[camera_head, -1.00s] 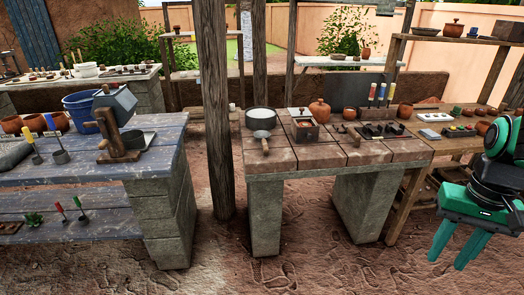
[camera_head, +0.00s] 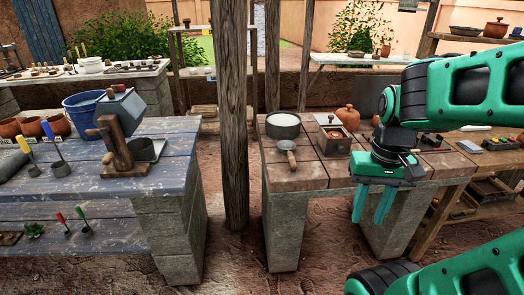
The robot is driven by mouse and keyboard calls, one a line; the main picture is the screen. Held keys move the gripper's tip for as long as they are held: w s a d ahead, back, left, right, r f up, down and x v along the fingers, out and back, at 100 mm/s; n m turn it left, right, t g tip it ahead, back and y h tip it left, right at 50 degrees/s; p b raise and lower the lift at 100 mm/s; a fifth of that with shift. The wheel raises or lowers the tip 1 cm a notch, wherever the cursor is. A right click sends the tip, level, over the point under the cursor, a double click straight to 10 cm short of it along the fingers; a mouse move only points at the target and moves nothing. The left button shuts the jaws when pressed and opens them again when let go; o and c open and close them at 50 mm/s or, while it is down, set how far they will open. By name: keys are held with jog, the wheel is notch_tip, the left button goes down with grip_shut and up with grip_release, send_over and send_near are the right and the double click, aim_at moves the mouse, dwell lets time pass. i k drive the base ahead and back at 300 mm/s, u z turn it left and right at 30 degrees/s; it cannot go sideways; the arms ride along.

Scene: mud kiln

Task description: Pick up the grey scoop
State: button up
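A small grey scoop-like tool (camera_head: 286,146) with a short handle lies near the front left of the brick-topped table (camera_head: 300,180). Its handle points towards the table's front edge. My gripper (camera_head: 372,206) hangs with its green fingers pointing down, to the right of the tool in the picture and apart from it. The fingers are spread with a gap between them and hold nothing. My arm and gripper hide part of the table's right side.
A pale round pot (camera_head: 282,128) stands just behind the tool. A wooden box (camera_head: 334,142) and a clay jar (camera_head: 348,117) stand to its right. A wooden post (camera_head: 233,120) rises between this table and the blue plank table (camera_head: 75,185). Bare ground lies in front.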

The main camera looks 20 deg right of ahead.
aim_at(287, 146)
jog(key=z, duration=0.2)
jog(key=i, duration=0.85)
jog(key=z, duration=0.4)
